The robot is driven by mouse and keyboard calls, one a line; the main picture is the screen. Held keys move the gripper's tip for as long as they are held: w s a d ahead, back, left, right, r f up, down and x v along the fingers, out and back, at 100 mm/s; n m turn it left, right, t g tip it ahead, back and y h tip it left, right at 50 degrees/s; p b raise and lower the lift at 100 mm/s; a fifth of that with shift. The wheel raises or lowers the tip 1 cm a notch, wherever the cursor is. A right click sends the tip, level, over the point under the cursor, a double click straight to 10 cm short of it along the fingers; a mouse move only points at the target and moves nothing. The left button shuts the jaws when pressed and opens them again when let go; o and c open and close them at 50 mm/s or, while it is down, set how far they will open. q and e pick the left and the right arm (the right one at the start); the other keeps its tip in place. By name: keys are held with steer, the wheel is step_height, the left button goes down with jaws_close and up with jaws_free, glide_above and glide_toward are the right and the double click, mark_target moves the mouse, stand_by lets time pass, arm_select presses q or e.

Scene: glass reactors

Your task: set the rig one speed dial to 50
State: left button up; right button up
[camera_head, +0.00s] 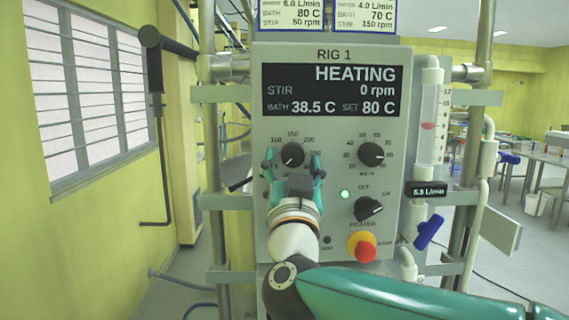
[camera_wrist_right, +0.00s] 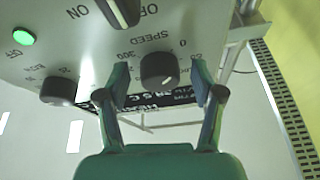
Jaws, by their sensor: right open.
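The speed dial (camera_head: 292,155) is a round black knob at the left of the grey RIG 1 panel (camera_head: 335,262). Its scale is partly hidden by my gripper. In the right wrist view the dial (camera_wrist_right: 159,70) shows between the fingers, with a small light pointer mark. The display (camera_head: 332,90) reads HEATING, STIR 0 rpm, BATH 38.5 C, SET 80 C. My right gripper (camera_head: 292,166) is open, its fingers on either side of the dial; I cannot tell whether they touch it. It also shows in the right wrist view (camera_wrist_right: 160,84). My left gripper is out of view.
The bath dial (camera_head: 371,154), heater switch (camera_head: 368,208) and red button (camera_head: 362,246) sit to the right on the panel. A flow tube (camera_head: 429,115) and blue valve handle (camera_head: 429,232) stand beside it. Cards (camera_head: 292,16) hang above. A metal post (camera_head: 212,150) stands left.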

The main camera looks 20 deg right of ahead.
steer(key=c, duration=1.1)
steer(key=shift+a, duration=0.25)
steer(key=shift+c, duration=0.2)
steer(key=shift+s+d, duration=0.1)
steer(key=shift+d, duration=0.1)
steer(key=shift+a, duration=0.1)
steer(key=shift+a+r+m+g+h+b, duration=0.1)
steer(key=shift+m+g+h+b, duration=0.35)
steer(key=shift+m, duration=0.85)
steer(key=shift+m+g+h+b, duration=0.15)
steer(key=shift+m+h+b, duration=0.25)
steer(key=shift+m+h, duration=0.65)
steer(key=m+g, duration=0.1)
steer(key=m, duration=0.3)
steer(key=shift+r, duration=0.15)
steer(key=shift+a+m+g+h, duration=0.1)
steer(key=shift+m+g+h, duration=0.65)
steer(key=shift+m, duration=1)
